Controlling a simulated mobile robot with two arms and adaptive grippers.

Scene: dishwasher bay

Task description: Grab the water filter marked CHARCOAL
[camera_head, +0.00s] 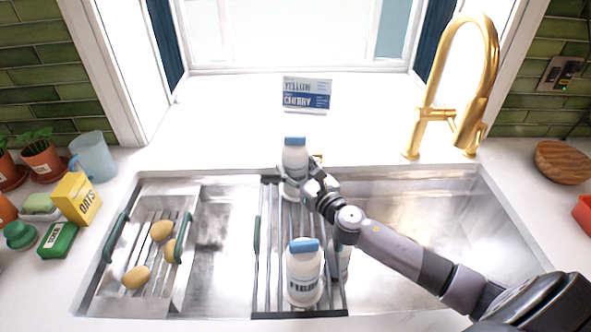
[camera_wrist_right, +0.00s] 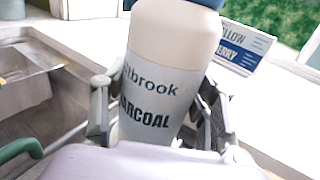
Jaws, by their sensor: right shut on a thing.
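A white water filter (camera_head: 295,158) with a blue cap is upright near the back of the sink rack. In the right wrist view the same water filter (camera_wrist_right: 168,75) shows dark lettering that reads "...tbrook" and "...ARCOAL"; the first letters are cut off by its curve. My right gripper (camera_head: 298,180) is shut around its body, with a finger on either side. I cannot tell whether its base touches the rack. A second white filter with a blue cap (camera_head: 303,280) stands at the front of the rack; its label is not clearly legible. My left gripper is not in view.
Another white container (camera_head: 341,266) is partly hidden behind my right arm. The dark-framed rack (camera_head: 262,285) spans the sink. A colander with potatoes (camera_head: 137,277) sits at left. A gold faucet (camera_head: 470,125) rises at the back right. A sign (camera_head: 307,95) stands behind.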

